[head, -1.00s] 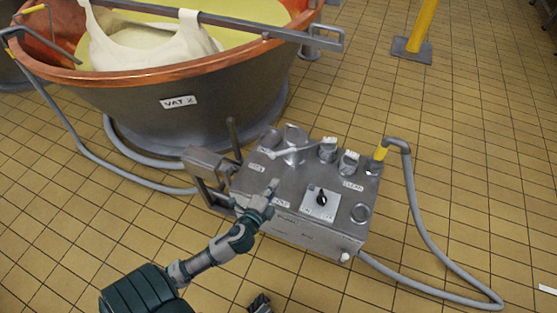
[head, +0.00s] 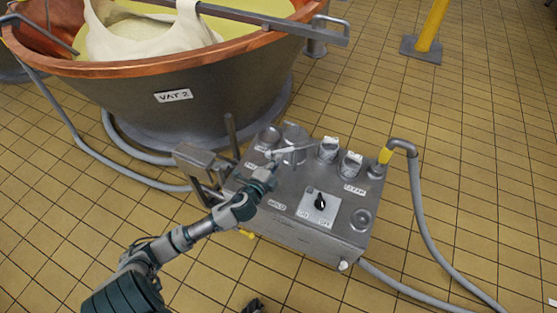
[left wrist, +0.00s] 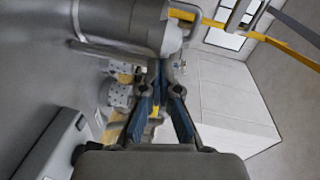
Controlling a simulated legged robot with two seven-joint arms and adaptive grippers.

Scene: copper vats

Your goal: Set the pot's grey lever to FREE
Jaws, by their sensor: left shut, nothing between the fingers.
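The pot is a grey metal box (head: 300,228) on the tiled floor, with labels and fittings on its top. Its grey lever (head: 300,149) lies across the back left of the top, its pale end to the left. Small labels stand around it; I cannot read FREE on any. My left gripper (head: 272,163) is shut and empty, at the lever's left end; whether it touches is unclear. In the left wrist view the shut fingers (left wrist: 163,75) are below a grey cylinder (left wrist: 130,25). A dark piece at the head view's bottom edge may be my right gripper (head: 254,306).
A copper-rimmed vat (head: 172,97) labelled VAT 2 stands behind the box. A black switch (head: 320,202) and two capped fittings share the box top. A grey hose (head: 418,205) curves down on the right. A yellow post (head: 432,28) stands farther back. Right-hand floor is mostly clear.

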